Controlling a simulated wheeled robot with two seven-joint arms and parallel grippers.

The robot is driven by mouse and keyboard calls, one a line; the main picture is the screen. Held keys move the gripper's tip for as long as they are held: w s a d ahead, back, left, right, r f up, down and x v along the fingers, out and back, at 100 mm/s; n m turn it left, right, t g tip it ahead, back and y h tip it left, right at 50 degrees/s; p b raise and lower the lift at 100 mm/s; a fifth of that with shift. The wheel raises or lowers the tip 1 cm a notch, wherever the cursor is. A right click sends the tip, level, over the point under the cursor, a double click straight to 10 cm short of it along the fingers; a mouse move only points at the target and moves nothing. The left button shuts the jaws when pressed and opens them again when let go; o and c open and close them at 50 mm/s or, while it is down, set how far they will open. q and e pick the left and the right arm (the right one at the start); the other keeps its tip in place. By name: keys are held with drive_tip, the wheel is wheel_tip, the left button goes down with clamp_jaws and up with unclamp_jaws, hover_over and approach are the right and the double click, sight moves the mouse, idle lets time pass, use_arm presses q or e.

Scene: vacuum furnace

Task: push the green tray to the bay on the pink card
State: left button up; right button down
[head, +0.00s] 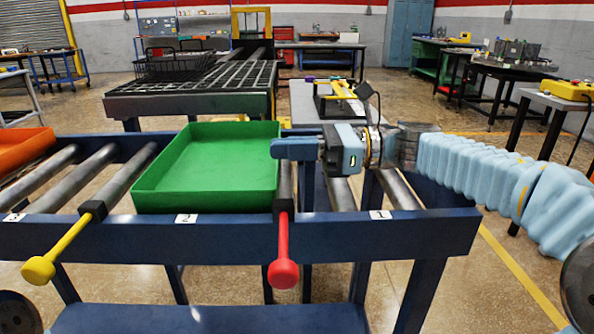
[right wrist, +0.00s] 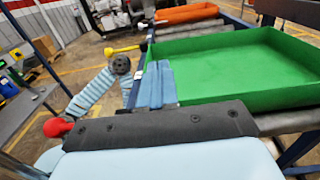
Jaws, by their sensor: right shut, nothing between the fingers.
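The green tray (head: 208,165) sits on the roller conveyor, over the front-rail label that reads 2. It is open-topped and looks empty. My right gripper (head: 274,149) is shut and empty, with its fingertips at the tray's right wall. In the right wrist view the shut fingers (right wrist: 158,84) lie alongside the green tray (right wrist: 235,65); I cannot tell whether they touch it. I cannot make out a pink card in either view. My left gripper is not in view.
A yellow-knobbed lever (head: 62,247) and a red-knobbed lever (head: 283,250) stick out from the blue front rail (head: 340,238), either side of the tray. An orange tray (head: 22,146) is at far left. Bare rollers (head: 341,194) lie right of the red lever, by label 1.

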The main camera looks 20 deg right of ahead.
sight(277, 177)
drive_tip(key=f, duration=0.1)
drive_tip(key=d+f, duration=0.1)
drive_tip(key=f, duration=0.1)
drive_tip(key=f+p, duration=0.1)
drive_tip(key=shift+s+d+f, duration=0.2)
drive_tip(key=shift+d+f, duration=0.1)
drive_tip(key=shift+f, duration=0.1)
drive_tip(key=shift+a+f, duration=0.1)
drive_tip(key=shift+a, duration=0.1)
